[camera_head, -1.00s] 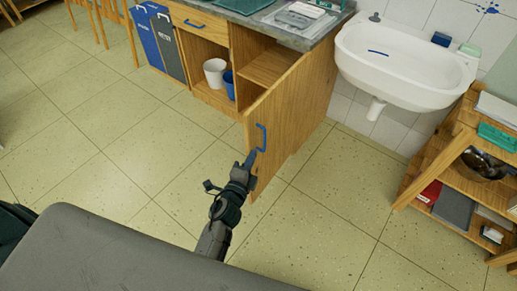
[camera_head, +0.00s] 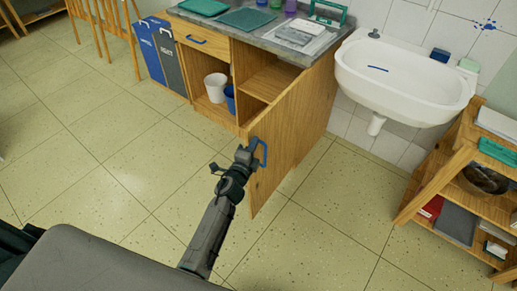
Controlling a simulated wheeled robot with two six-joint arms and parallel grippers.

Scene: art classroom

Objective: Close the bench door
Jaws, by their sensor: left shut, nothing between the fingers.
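The wooden bench door (camera_head: 285,140) stands open, swung out from the front of the bench toward me. It carries a blue handle (camera_head: 263,153) near its free edge. My left gripper (camera_head: 251,145) is shut and empty, right by the handle on its left side; I cannot tell whether it touches the handle or the door. The bench (camera_head: 232,52) has an open compartment with a shelf. My right gripper is not in view.
A white bucket (camera_head: 216,87) and a blue bucket (camera_head: 230,98) stand in the bench's lower compartment. Two bins (camera_head: 161,52) are to its left. A white sink (camera_head: 400,75) and a wooden shelf (camera_head: 440,185) stand to the right. The tiled floor (camera_head: 110,150) at left is clear.

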